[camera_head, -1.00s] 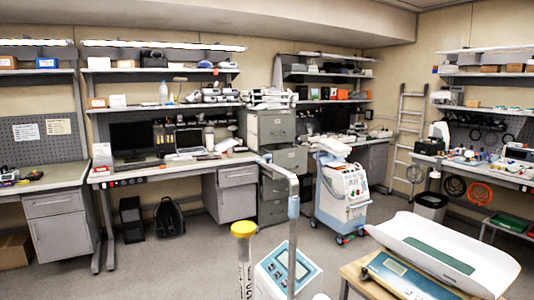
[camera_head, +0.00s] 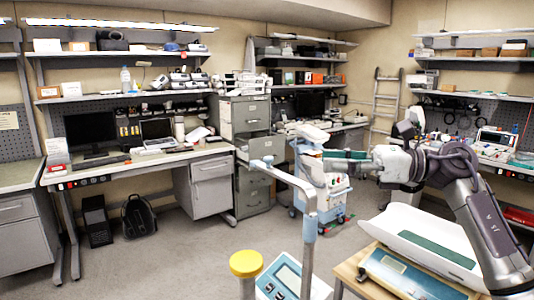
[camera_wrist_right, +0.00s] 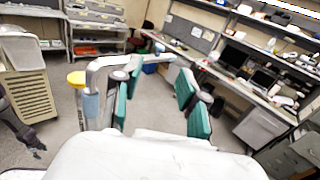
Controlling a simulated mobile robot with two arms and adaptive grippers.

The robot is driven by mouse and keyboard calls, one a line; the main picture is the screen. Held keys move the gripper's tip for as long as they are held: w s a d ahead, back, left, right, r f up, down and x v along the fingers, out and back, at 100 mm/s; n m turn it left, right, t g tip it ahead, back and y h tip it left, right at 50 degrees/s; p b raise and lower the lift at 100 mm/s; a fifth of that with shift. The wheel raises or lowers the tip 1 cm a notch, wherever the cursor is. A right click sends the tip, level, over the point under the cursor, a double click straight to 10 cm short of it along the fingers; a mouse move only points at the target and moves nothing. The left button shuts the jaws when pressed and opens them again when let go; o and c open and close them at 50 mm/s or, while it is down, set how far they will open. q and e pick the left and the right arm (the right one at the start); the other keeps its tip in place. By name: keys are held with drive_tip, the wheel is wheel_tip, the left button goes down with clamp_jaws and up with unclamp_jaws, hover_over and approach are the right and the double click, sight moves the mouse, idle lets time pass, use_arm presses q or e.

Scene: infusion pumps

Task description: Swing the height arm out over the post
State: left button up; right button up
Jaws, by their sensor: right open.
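The grey height arm (camera_head: 285,174) sticks out to the left from the top of the upright post (camera_head: 308,240) in the head view, with a light-blue tip. A light-blue sleeve (camera_head: 310,203) sits on the post. In the right wrist view, the height arm (camera_wrist_right: 125,60) runs from above the sleeve (camera_wrist_right: 91,104) rightward, across the gap between the fingers. My right gripper (camera_head: 338,161) is open, near the height arm and to its right in the head view. Its teal finger pads are apart around empty space in the right wrist view (camera_wrist_right: 160,97). My left gripper is out of view.
A yellow-capped column (camera_head: 246,262) and a blue-white scale display (camera_head: 285,276) stand by the post. A white baby scale tray (camera_head: 435,240) is on a wooden table at right. A blue-white medical cart (camera_head: 320,195) stands behind.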

drive_tip(key=p, duration=0.2)
approach(269, 157)
drive_tip(key=a, duration=0.3)
drive_tip(key=a+p, duration=0.1)
drive_tip(key=a, duration=0.2)
drive_tip(key=w+a+p, duration=0.1)
drive_tip(key=a, duration=0.2)
drive_tip(key=shift+w+p, duration=0.25)
drive_tip(key=shift+p, duration=0.15)
drive_tip(key=shift+a, duration=0.45)
drive_tip(key=shift+w+a+f, duration=0.1)
drive_tip(key=shift+w+f, duration=0.05)
drive_tip(key=shift+c, duration=0.5)
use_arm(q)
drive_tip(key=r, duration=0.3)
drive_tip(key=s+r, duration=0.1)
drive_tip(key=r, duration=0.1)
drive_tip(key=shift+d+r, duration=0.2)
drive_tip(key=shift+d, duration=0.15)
use_arm(e)
clamp_jaws()
